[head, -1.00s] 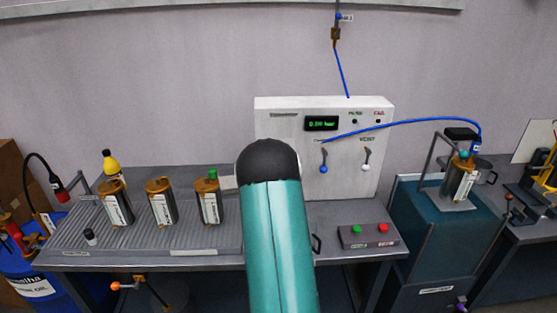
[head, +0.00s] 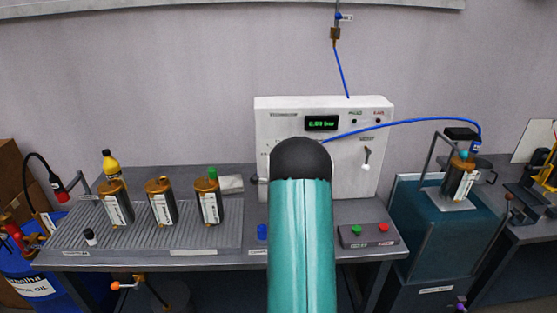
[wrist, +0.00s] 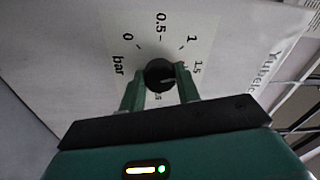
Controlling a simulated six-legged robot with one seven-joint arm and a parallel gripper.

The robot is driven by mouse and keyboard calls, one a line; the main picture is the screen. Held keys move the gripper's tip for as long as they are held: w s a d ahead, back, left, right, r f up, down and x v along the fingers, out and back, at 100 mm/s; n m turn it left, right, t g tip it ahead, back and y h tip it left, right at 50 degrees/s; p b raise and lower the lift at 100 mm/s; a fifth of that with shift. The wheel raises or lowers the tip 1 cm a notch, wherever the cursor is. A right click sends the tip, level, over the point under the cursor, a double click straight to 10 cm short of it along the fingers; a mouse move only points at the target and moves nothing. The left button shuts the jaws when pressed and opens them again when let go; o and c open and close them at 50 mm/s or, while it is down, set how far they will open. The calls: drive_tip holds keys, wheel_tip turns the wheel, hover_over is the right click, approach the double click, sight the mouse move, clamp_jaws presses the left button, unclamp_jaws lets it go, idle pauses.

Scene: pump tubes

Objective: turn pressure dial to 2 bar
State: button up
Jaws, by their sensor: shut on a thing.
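The pressure dial (wrist: 159,72) is a small round black knob on a pale scale plate in the wrist view. The plate shows marks 0, 0.5, 1 and 1.5 and the word bar. A light line on the knob seems to point toward the 1.5 side, but it is small and dark. My gripper (wrist: 160,79) is shut on the dial, one green finger on each side of it. In the head view my arm hides the gripper and the dial. The white test box (head: 270,112) has a green digital display (head: 321,123), its digits too blurred to read surely.
Several brown-topped cylinders (head: 162,207) stand on a ribbed tray (head: 230,235) to the left. A blue hose (head: 410,122) runs right from the box. A blue cap (head: 262,231) stands close left.

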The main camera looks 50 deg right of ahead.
drive_tip(key=m, duration=1.2)
idle(0.4)
drive_tip(key=o, duration=1)
drive_tip(key=shift+a, duration=0.1)
drive_tip(key=v, duration=1.3)
drive_tip(key=shift+s+a+r, duration=0.15)
drive_tip(key=shift+a, duration=0.2)
